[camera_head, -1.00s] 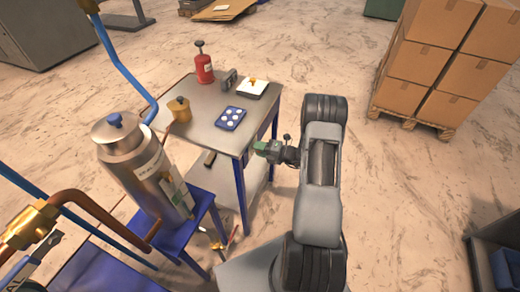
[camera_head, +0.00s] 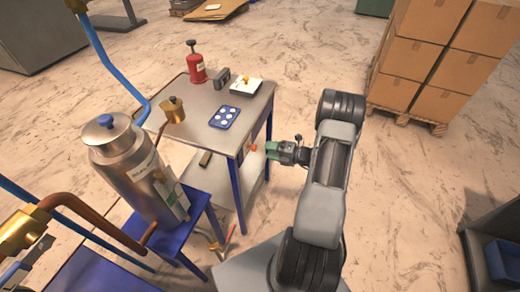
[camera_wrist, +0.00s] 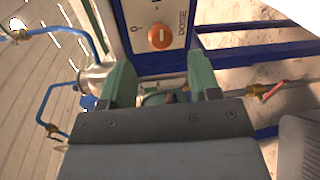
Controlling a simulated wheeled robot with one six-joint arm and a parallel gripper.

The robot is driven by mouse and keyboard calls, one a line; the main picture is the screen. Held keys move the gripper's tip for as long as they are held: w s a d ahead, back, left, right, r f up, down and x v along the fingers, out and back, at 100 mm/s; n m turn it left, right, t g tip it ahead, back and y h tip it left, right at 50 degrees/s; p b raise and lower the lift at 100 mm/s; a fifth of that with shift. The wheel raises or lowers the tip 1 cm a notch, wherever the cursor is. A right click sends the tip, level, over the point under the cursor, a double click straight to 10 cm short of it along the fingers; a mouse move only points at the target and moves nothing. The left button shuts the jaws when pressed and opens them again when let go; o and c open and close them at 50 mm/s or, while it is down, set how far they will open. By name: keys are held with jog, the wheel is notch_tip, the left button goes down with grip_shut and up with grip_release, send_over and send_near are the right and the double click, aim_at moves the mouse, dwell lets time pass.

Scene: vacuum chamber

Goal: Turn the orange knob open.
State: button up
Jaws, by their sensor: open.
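The orange knob (camera_wrist: 159,36) is round with a pale slot mark and sits on a light panel with dark lettering, near the top middle of the wrist view. In the head view it is a small orange spot (camera_head: 253,148) at the right side of the worktable, just left of my gripper (camera_head: 269,150). My gripper, with green fingers, is open and empty in the wrist view (camera_wrist: 160,62). The knob appears beyond the fingertips, roughly centred between them, and apart from them. The knob's finer setting is hard to read.
The blue-legged worktable (camera_head: 205,135) holds a red bottle (camera_head: 196,68), a brass pot (camera_head: 174,109) and a blue dotted block (camera_head: 224,117). A steel tank (camera_head: 135,165) and pipes stand left. Stacked cartons (camera_head: 435,50) are at back right. Open floor lies right of the table.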

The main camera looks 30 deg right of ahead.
jog(key=f+v, duration=0.1)
jog(key=v, duration=0.5)
jog(key=shift+s+r, duration=0.25)
jog(key=shift+r, duration=0.3)
jog(key=shift+d, duration=0.1)
jog(key=s+a+r+n+g+h, duration=0.15)
jog(key=s+a+n+g, duration=0.35)
jog(key=n, duration=0.7)
jog(key=s+a+r+n+g+h, duration=0.15)
jog(key=s+a+n+g, duration=0.35)
jog(key=n, duration=0.7)
jog(key=s+a+r+n+h+p, duration=0.1)
jog(key=a+r+n+h, duration=0.3)
jog(key=r+n, duration=0.6)
jog(key=s+a+r+n+t+h+p, duration=0.1)
jog(key=a+r+n+h, duration=0.3)
jog(key=r+n, duration=0.5)
jog(key=shift+s+a+r+n+t+p, duration=0.2)
jog(key=shift+a+r+n+t+p, duration=0.25)
jog(key=shift+a, duration=0.45)
